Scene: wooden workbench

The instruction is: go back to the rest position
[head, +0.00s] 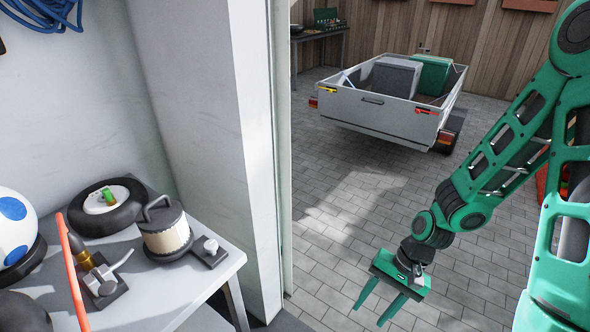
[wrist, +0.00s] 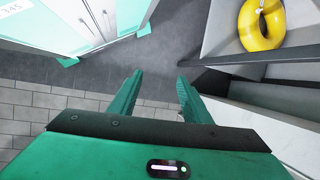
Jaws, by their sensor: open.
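My green gripper (head: 381,302) hangs at the end of my arm in the lower right of the head view, over the grey paved floor. Its two fingers are spread apart and point downward, with nothing between them. In the wrist view the gripper (wrist: 158,92) also shows two separated fingers, with only dark floor and paving beyond. It touches nothing that I can see.
A grey table (head: 200,282) at the left holds a black wheel (head: 84,219), a canister (head: 165,240) and a blue-white ball (head: 14,232). A white wall post (head: 225,120) stands beside it. A trailer (head: 375,118) is behind. The wrist view shows a yellow ring (wrist: 262,25) and cabinets (wrist: 85,22).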

